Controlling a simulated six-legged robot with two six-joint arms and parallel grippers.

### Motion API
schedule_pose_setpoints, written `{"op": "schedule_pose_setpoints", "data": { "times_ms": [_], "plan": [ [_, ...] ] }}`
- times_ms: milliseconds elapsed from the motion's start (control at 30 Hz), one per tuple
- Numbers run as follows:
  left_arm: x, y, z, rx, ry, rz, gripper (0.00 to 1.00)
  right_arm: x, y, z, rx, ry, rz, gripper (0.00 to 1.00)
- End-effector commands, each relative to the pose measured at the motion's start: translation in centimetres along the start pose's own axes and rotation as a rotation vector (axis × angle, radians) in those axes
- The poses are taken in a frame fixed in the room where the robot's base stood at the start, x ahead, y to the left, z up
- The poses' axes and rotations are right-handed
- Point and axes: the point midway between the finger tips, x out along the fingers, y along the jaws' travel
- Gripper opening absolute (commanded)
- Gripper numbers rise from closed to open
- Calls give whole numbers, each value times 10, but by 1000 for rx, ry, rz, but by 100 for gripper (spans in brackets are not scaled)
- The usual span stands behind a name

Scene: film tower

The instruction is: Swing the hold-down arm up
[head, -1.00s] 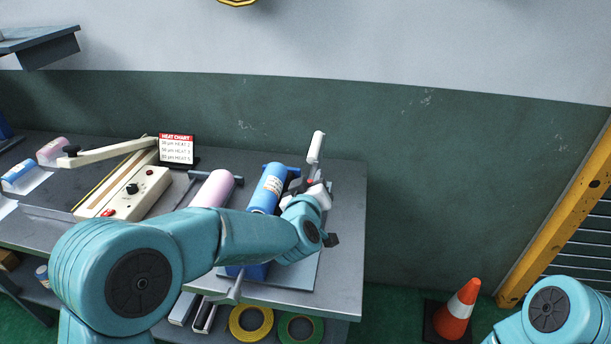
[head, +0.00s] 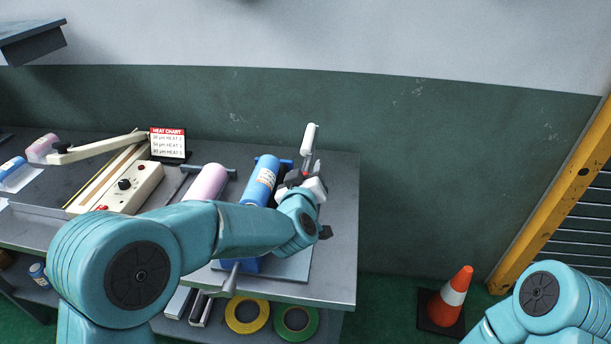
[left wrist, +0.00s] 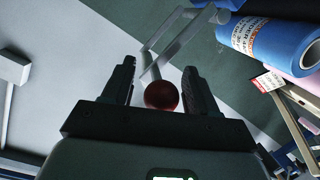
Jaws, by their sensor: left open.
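A dark red ball knob (left wrist: 161,95) sits between the two dark fingers of my left gripper (left wrist: 159,68) in the left wrist view. The fingers stand apart on either side of it. A thin metal rod frame (left wrist: 180,42) runs up from behind the knob; it looks like the hold-down arm, though its full shape is not clear. In the head view my left gripper (head: 303,178) is at the right side of the film stand, just below an upright white handle (head: 309,139), and hides the knob. A blue film roll (head: 261,182) lies on the stand beside it.
A pink roll (head: 208,183) and a cream sealer (head: 125,188) with a long lever are left on the bench (head: 335,250). A heat chart (head: 168,142) stands behind. Tape rolls (head: 246,316) lie below. An orange cone (head: 452,295) stands on the floor at right.

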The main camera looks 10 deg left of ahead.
Motion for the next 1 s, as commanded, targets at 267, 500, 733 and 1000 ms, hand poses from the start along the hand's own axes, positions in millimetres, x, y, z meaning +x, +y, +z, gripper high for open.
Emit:
{"op": "schedule_pose_setpoints", "data": {
  "times_ms": [267,500,733,1000],
  "plan": [
    [-37,0,2,0,0,3,58,11,4,0,0,0,0,43],
    [-102,0,1,-1,1,4,58,23,8,0,0,0,0,43],
    [-148,1,0,0,2,3,58,27,10,0,0,0,0,43],
    [-163,0,0,1,0,0,58,27,10,0,0,0,0,43]
  ]
}}
